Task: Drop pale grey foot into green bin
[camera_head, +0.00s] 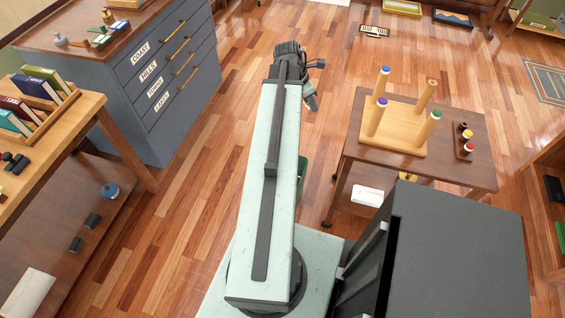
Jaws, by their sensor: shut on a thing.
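My gripper (311,102) is at the far end of my raised arm, over the wood floor and left of the small brown table. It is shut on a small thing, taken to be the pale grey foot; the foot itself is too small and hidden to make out. A dark green edge (302,170) shows just right of my arm, lower in the picture. Most of it is hidden by the arm, so I cannot tell if it is the green bin.
The brown table (480,178) holds an upturned wooden stool (400,138) with blue, purple and green leg tips; one leg end (432,82) is bare wood. A small rack (464,152) of coloured feet stands beside it. A grey drawer cabinet (150,90) is left. Floor between is clear.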

